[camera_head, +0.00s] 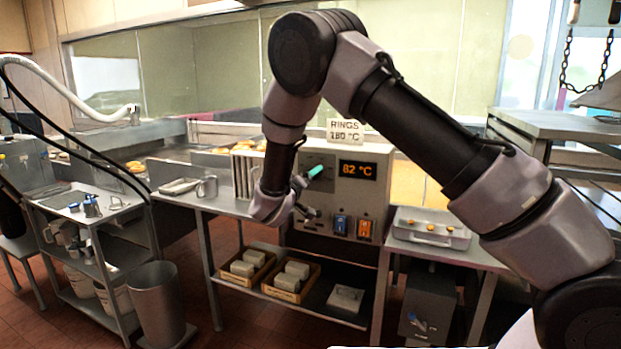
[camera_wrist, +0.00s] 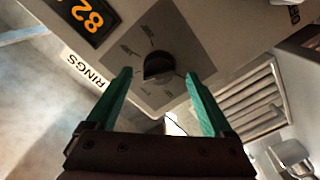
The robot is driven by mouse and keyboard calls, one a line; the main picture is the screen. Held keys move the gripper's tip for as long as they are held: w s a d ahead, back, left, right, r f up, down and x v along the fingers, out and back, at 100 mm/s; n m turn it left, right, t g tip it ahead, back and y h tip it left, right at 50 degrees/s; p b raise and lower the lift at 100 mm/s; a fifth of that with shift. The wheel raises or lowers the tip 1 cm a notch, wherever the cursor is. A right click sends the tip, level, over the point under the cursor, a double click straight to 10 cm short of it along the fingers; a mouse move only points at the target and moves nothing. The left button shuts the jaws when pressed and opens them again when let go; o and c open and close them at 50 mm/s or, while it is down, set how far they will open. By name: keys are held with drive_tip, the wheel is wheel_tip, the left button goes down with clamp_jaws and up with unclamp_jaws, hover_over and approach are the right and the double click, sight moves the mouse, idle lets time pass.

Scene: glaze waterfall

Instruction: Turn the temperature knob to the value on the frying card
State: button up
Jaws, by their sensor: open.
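The temperature knob (camera_wrist: 158,67) is a round black knob on a grey dial plate (camera_wrist: 150,35) with small marks around it, seen in the wrist view. My gripper (camera_wrist: 160,80) is open, its two green fingers apart with the knob between and a little beyond their tips; I see no contact. In the head view my gripper (camera_head: 316,172) is at the control box (camera_head: 360,207), its arm hiding the knob. The orange display (camera_head: 357,169) reads 82 °C. The frying card (camera_head: 345,131) on top of the box reads RINGS 180 °C; its edge shows in the wrist view (camera_wrist: 88,70).
Two rocker switches, blue (camera_head: 341,224) and orange (camera_head: 364,229), sit below the display. A metal mug (camera_head: 207,187) and a rack (camera_head: 246,172) stand left of the box. Crates (camera_head: 290,281) sit on the shelf below.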

drive_tip(key=v, duration=0.9)
drive_tip(key=shift+s, duration=0.1)
drive_tip(key=shift+r, duration=0.1)
drive_tip(key=s+d+r+m+g+h, duration=0.1)
drive_tip(key=s+d+r+m+g, duration=0.2)
drive_tip(key=d, duration=0.6)
drive_tip(key=s+d+r+m+g+h, duration=0.1)
drive_tip(key=d+r+g, duration=0.3)
drive_tip(key=d, duration=0.6)
drive_tip(key=s+d+r+m+g+h, duration=0.1)
drive_tip(key=s+d+r+m+g, duration=0.15)
drive_tip(key=d+g, duration=0.45)
drive_tip(key=s+d+r+m+t+y, duration=0.1)
drive_tip(key=s+d+r+y, duration=0.1)
drive_tip(key=s, duration=0.4)
drive_tip(key=s+d+r+t+y, duration=0.1)
drive_tip(key=s+d+r+y, duration=0.2)
drive_tip(key=s+r+y, duration=0.2)
drive_tip(key=s+d+r+m+t+y, duration=0.1)
drive_tip(key=s+d+r+t+y, duration=0.1)
drive_tip(key=s, duration=0.6)
drive_tip(key=shift+d+r+m+y, duration=0.35)
drive_tip(key=shift+r+y, duration=0.5)
drive_tip(key=shift+y, duration=0.25)
